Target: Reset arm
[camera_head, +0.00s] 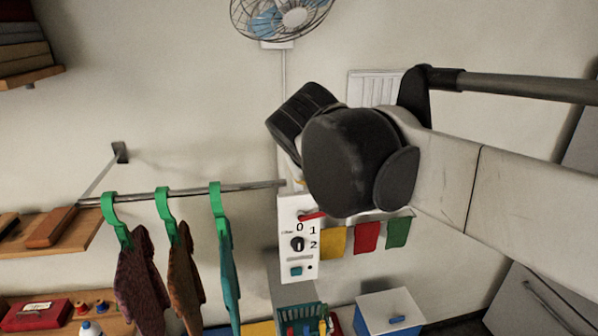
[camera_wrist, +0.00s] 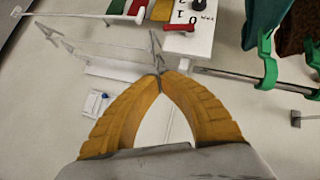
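My gripper (camera_wrist: 159,78) shows in the wrist view with two ridged yellow fingers. Their tips meet, and I see nothing held between them. In the head view my dark wrist and pale arm cover most of the gripper, in front of the upper part of a white control box (camera_head: 298,262). The box has a black dial marked 0, 1 and 2 and a red lever (camera_head: 312,215). In the wrist view the box (camera_wrist: 195,40) and its red lever (camera_wrist: 181,27) lie beyond the fingertips, to the upper right.
A metal rail (camera_head: 160,193) with clothes on green hangers (camera_head: 163,205) runs left of the box. A wall fan (camera_head: 283,14) is above. Yellow, red and green cloths (camera_head: 367,237) hang right of the box.

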